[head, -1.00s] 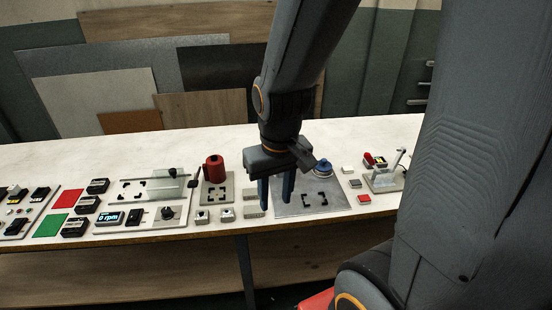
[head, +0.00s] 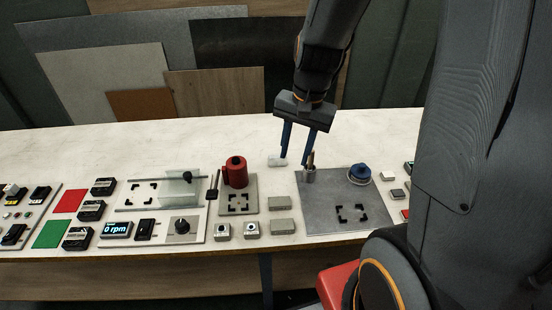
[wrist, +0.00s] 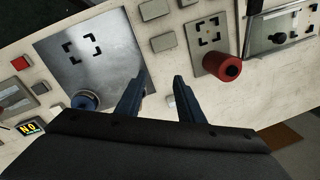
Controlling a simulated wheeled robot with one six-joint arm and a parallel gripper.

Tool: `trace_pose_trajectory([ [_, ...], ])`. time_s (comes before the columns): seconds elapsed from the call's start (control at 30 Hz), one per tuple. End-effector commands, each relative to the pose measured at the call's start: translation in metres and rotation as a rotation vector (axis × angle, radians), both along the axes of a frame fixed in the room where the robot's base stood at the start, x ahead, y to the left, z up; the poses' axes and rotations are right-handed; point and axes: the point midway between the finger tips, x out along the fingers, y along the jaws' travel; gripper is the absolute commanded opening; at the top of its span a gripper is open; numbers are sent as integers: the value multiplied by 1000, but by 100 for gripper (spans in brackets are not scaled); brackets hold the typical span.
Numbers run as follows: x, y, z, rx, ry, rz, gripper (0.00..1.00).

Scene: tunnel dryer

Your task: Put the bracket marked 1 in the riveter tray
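My gripper (head: 295,160) is open and empty, fingers pointing down over the back of the bench. In the wrist view its fingertips (wrist: 160,76) are apart. A small pale block (head: 277,162) lies by the left fingertip; in the wrist view it shows between the fingers (wrist: 170,101). Two similar grey blocks, one (head: 281,203) behind the other (head: 279,227), lie left of a grey metal plate (head: 330,218) with black corner marks. No number is legible on any block, so I cannot tell which is bracket 1. I cannot tell which plate is the riveter tray.
A red cylinder (head: 236,172) stands on a smaller marked plate (head: 238,209). The bench's back strip is clear.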

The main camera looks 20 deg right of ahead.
Motion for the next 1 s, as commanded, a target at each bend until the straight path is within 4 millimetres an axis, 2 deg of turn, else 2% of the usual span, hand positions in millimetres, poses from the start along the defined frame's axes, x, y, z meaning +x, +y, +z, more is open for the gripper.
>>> trace_pose_trajectory([
  [0.03, 19, -5, -10, 36, 28, -142, 34],
  [0.2, 76, -16, -31, 165, 123, -612, 34],
  [0.4, 120, -27, -48, 272, 213, -966, 34],
  [0.6, 134, -29, -57, 309, 246, -1079, 34],
  [1.0, 130, -11, -96, 307, 250, -1080, 34],
])
